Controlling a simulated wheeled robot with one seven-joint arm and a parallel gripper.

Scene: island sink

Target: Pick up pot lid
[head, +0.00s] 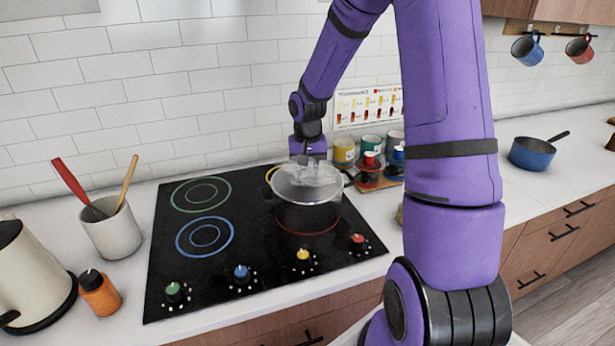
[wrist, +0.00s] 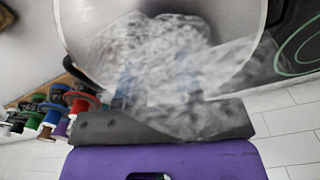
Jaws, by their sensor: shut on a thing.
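The pot lid (head: 285,190) is a round grey lid at the dark pot (head: 308,217) on the cooktop's right rear area. I cannot tell whether it rests on the rim or sits slightly above it. My gripper (head: 306,168) reaches down from above and is shut on the lid, near its middle. In the wrist view the lid (wrist: 235,30) fills the top centre. A pale, mottled translucent haze covers the fingertips (wrist: 155,85) and hides the lid's handle and the exact grip.
The black cooktop (head: 165,270) has several coloured knobs along its front. A utensil crock (head: 112,235), an orange bottle (head: 99,292) and a kettle (head: 32,270) stand left. Mugs (head: 344,152) and spools (head: 370,172) crowd the pot's right. A blue pan (head: 532,154) sits farther right.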

